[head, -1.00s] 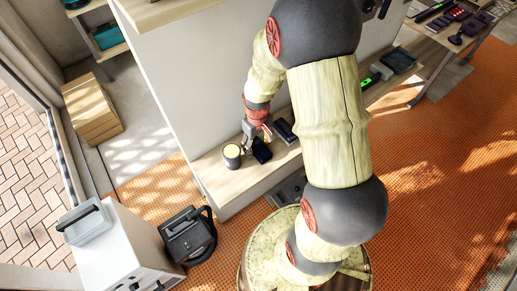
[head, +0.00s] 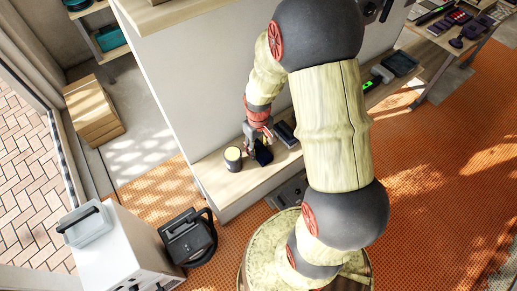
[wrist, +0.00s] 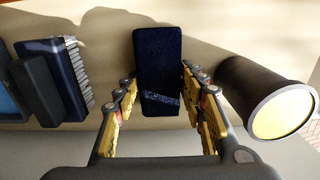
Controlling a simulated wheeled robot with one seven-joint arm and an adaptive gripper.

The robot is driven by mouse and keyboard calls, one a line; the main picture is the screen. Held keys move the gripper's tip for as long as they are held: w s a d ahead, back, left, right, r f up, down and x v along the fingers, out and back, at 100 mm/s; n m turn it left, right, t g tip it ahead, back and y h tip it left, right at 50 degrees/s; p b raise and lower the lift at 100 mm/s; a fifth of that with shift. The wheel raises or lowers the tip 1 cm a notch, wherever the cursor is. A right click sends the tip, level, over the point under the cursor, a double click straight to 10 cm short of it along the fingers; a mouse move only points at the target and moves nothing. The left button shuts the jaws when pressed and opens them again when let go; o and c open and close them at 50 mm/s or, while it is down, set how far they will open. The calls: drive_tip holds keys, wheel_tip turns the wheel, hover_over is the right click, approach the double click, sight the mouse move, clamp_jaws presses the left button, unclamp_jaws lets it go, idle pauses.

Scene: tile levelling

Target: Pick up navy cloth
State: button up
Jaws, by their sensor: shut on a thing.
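The navy cloth (wrist: 158,60) is a dark blue folded rectangle with a pale speckled band near its lower end. It stands between the yellow-padded fingers of my gripper (wrist: 159,82) in the wrist view. My gripper is shut on it. In the head view the cloth (head: 264,155) is small and dark under my gripper (head: 258,145), at the wooden shelf (head: 218,180). I cannot tell whether the cloth still touches the shelf. Its lower end between the fingers shows, but the finger contact is partly hidden.
A dark cup with a yellow top (wrist: 270,98) stands close right of my gripper in the wrist view. A dark brush with pale bristles (wrist: 70,78) lies to the left. A white wall panel (head: 185,75) rises behind the shelf.

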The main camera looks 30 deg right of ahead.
sight(258, 147)
wheel_tip(258, 147, up, 3)
drive_tip(key=s+r, duration=0.1)
drive_tip(key=r, duration=0.1)
drive_tip(key=s+r, duration=0.2)
drive_tip(key=s+r+p, duration=0.1)
drive_tip(key=s+r, duration=0.1)
drive_tip(key=shift+s+a+r, duration=0.25)
drive_tip(key=shift+a, duration=0.15)
drive_tip(key=s+a+r, duration=0.1)
drive_tip(key=s+r, duration=0.2)
drive_tip(key=s, duration=0.5)
drive_tip(key=shift+s+a+r, duration=0.15)
drive_tip(key=shift+s, duration=0.05)
drive_tip(key=o, duration=0.6)
drive_tip(key=c, duration=0.5)
drive_tip(key=shift+o, duration=0.2)
